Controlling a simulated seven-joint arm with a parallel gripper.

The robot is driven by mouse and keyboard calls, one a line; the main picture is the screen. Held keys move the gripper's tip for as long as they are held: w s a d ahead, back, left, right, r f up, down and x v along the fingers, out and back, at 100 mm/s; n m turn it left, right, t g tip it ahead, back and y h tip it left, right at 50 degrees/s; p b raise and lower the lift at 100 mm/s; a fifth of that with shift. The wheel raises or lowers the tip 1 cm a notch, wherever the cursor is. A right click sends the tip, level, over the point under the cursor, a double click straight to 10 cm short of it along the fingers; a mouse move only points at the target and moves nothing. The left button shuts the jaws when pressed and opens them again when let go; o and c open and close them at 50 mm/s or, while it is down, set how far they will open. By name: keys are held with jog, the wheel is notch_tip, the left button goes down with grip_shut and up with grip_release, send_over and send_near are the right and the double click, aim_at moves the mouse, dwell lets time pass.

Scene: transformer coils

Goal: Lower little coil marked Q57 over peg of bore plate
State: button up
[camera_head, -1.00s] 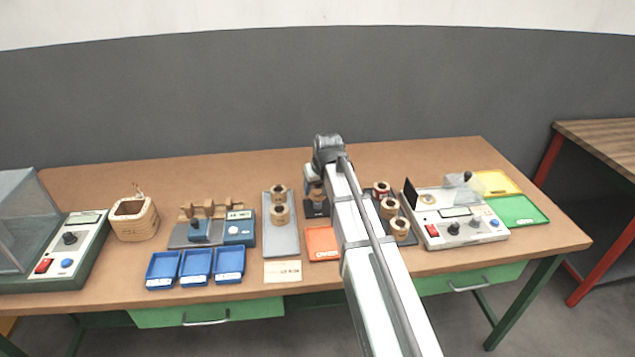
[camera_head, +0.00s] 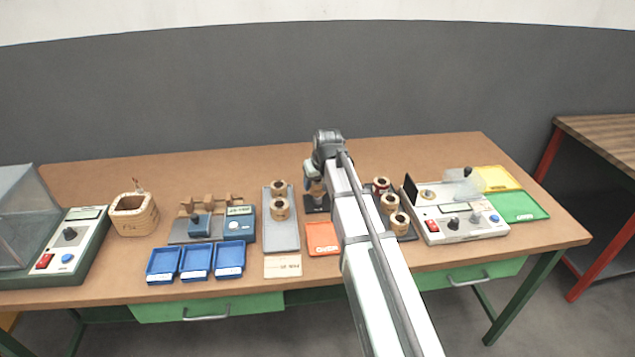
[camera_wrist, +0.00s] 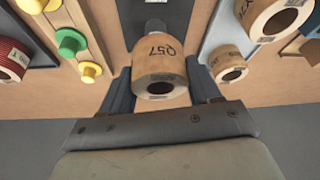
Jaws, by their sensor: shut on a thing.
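The little coil marked Q57 (camera_wrist: 160,68) is a tan ring-shaped spool with a round bore. My gripper (camera_wrist: 158,88) is shut on it, a dark finger on each side. In the wrist view the dark bore plate (camera_wrist: 146,9) lies beyond the coil, with a grey metal peg (camera_wrist: 155,26) showing just past the coil's upper edge. The coil appears apart from the peg, not around it; the exact height is hard to tell. In the head view the bore plate (camera_head: 314,207) lies below my gripper, partly hidden by my arm.
A light grey plate (camera_head: 281,240) with two tan coils stands close on the left. Several coils stand on a dark holder to the right, beside a test unit (camera_head: 455,226). An orange tray (camera_head: 322,240) lies in front. Open table lies behind.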

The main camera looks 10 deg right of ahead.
jog(key=shift+f, duration=0.2)
jog(key=shift+f, duration=0.35)
jog(key=shift+f, duration=0.35)
jog(key=o, duration=1.4)
jog(key=shift+r, duration=0.1)
jog(key=shift+r, duration=4.3)
jog(key=shift+a, duration=0.1)
